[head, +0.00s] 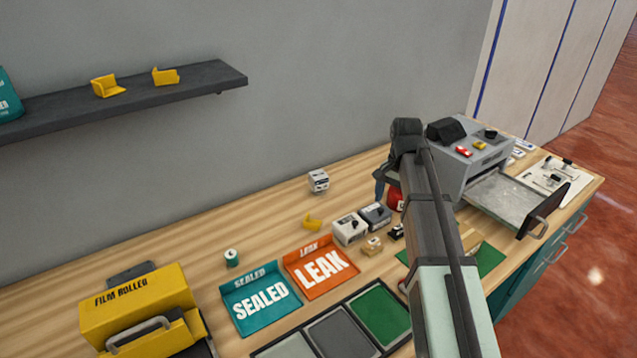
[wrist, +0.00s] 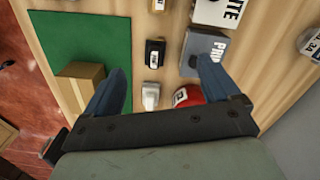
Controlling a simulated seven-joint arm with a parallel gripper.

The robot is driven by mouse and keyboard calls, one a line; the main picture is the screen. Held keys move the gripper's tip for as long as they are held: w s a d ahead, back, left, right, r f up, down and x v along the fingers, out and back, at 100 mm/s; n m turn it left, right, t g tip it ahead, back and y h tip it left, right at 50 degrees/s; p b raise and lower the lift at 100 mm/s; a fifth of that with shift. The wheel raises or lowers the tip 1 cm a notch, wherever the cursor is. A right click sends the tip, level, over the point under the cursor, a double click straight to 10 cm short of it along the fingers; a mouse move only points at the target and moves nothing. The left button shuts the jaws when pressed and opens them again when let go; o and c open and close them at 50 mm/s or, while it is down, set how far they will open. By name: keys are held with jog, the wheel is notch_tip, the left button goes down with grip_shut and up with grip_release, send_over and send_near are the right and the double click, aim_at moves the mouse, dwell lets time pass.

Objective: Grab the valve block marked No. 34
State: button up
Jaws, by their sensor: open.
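A small white block with dark markings, which looks like the No. 34 valve block (head: 318,180), stands alone on the wooden bench near the wall. In the wrist view it is cut by the right edge (wrist: 311,42), and part of its marking seems to read 34. My gripper (wrist: 158,82) is open and empty, its two blue fingers spread above the bench. In the head view my gripper (head: 381,186) is to the right of the block and well apart from it, partly hidden by my arm.
A white box (head: 350,230) and a grey box (head: 376,215) stand between block and arm. A red round thing (wrist: 187,96), a small dark block (wrist: 154,52) and a small white piece (wrist: 150,96) lie near my fingers. A grey machine (head: 478,158) stands right. Bench left of the block is clear.

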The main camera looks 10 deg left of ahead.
jog(key=w+a+n, duration=0.2)
jog(key=w+a, duration=0.1)
jog(key=a, duration=0.6)
jog(key=w+a+n, duration=0.1)
jog(key=w+a, duration=0.2)
jog(key=a, duration=0.5)
jog(key=n+t+y, duration=0.3)
jog(key=n+t, duration=0.1)
jog(key=n, duration=0.6)
send_near(319, 175)
jog(key=x, duration=0.6)
jog(key=shift+w+a+f, duration=0.2)
jog(key=shift+w+a, duration=0.15)
jog(key=shift+d+x, duration=0.15)
jog(key=shift+x, duration=1.4)
jog(key=shift+d+x, duration=0.1)
jog(key=shift+x, duration=1.4)
jog(key=shift+s+f, duration=0.15)
jog(key=shift+s, duration=0.1)
jog(key=c, duration=1.5)
